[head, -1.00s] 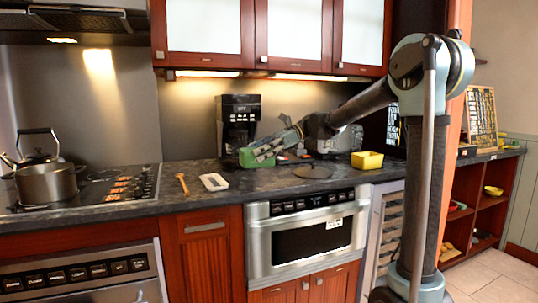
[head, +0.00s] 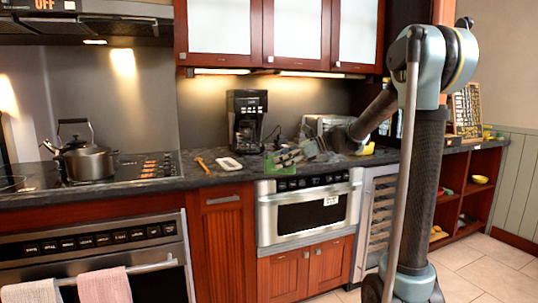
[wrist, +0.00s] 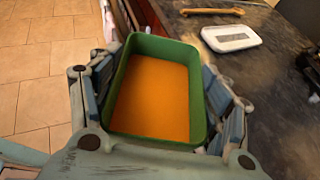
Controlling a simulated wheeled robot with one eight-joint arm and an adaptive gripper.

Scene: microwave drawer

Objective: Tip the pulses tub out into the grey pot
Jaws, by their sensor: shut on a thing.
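The green tub (wrist: 121,85) is filled with orange pulses (wrist: 152,95). It sits upright between the two fingers of my gripper (wrist: 160,100), which is shut on its sides. In the head view my gripper (head: 288,158) and the tub (head: 270,163) are at the counter's front edge, above the microwave drawer and right of the coffee maker. The grey pot (head: 88,164) stands on the hob at the far left, well away from the tub. Its inside cannot be seen.
A dark kettle (head: 72,130) stands behind the pot. A wooden utensil (head: 203,165) and a white tray-like item (head: 229,163) lie on the counter between hob and tub. The coffee maker (head: 246,120) stands behind.

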